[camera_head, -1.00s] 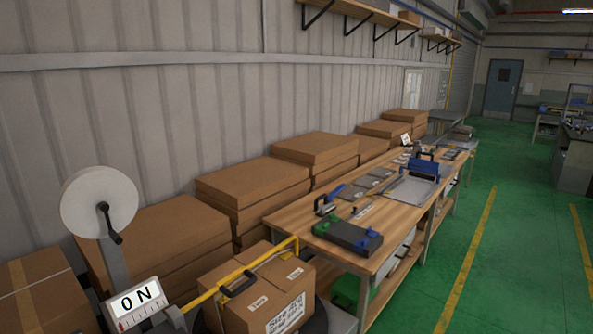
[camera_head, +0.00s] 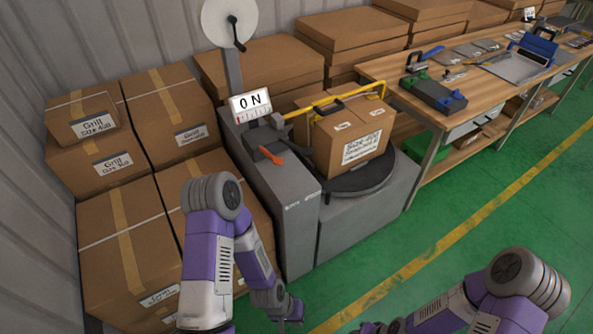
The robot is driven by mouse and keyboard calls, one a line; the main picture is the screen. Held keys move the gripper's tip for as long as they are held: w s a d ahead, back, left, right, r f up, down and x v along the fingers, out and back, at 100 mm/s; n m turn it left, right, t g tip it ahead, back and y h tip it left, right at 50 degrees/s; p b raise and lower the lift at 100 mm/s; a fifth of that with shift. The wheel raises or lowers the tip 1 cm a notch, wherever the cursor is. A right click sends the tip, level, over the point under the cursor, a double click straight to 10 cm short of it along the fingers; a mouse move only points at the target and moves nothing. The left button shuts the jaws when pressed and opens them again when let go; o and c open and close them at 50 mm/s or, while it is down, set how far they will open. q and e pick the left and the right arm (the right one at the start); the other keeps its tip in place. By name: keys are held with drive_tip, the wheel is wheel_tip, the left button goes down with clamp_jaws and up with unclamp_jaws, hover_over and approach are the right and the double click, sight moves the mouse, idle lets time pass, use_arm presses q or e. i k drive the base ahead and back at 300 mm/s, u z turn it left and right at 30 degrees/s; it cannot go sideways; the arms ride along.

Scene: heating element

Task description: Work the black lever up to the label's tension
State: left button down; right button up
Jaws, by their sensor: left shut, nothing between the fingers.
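A grey strapping machine (camera_head: 284,215) stands ahead of my arms. On its top are a display reading "ON" (camera_head: 252,104) with a scale below, dark lever parts (camera_head: 264,139) and an orange handle (camera_head: 271,156). Which dark part is the black lever is hard to tell. A labelled cardboard box (camera_head: 349,150) sits on the black turntable (camera_head: 362,181), under a yellow bar (camera_head: 310,107) with a black piece. The box label is too small to read fully. My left gripper (camera_head: 287,311) is low in front of the machine, shut and empty, apart from it. My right gripper (camera_head: 374,328) is at the bottom edge, partly cut off.
A white reel with a black crank (camera_head: 237,34) rises above the machine. Stacked Grill boxes (camera_head: 175,103) stand close at left. A wooden workbench (camera_head: 400,82) with tools runs off to the right. The green floor (camera_head: 440,200) at right is clear.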

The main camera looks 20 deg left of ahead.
sight(306, 151)
drive_tip(key=k, duration=0.6)
drive_tip(key=u, duration=0.45)
drive_tip(key=i, duration=1.75)
drive_tip(key=z, duration=1.05)
